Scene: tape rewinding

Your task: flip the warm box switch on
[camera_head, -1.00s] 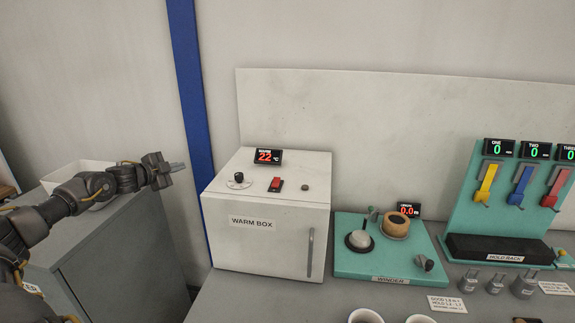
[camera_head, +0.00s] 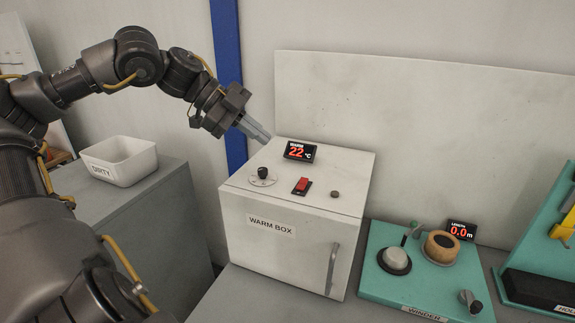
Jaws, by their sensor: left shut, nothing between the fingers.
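The warm box (camera_head: 262,265) is a white box with a front handle, standing on the grey bench. On its top is a red rocker switch (camera_head: 302,185) in a black frame. Left of the switch is a black dial knob (camera_head: 262,173), and behind it a display (camera_head: 299,151) reads 22 °C. My left gripper (camera_head: 266,138) is shut and empty, above and behind the box's back left corner, apart from the switch. Its fingers point down to the right. My right gripper is not in view.
A small dark button (camera_head: 335,194) sits right of the switch. The teal winder (camera_head: 372,285) stands right of the box, its display (camera_head: 461,230) at 0.0. A white bin marked DIRTY (camera_head: 137,170) stands on the grey cabinet at left. A pale panel (camera_head: 420,120) rises behind.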

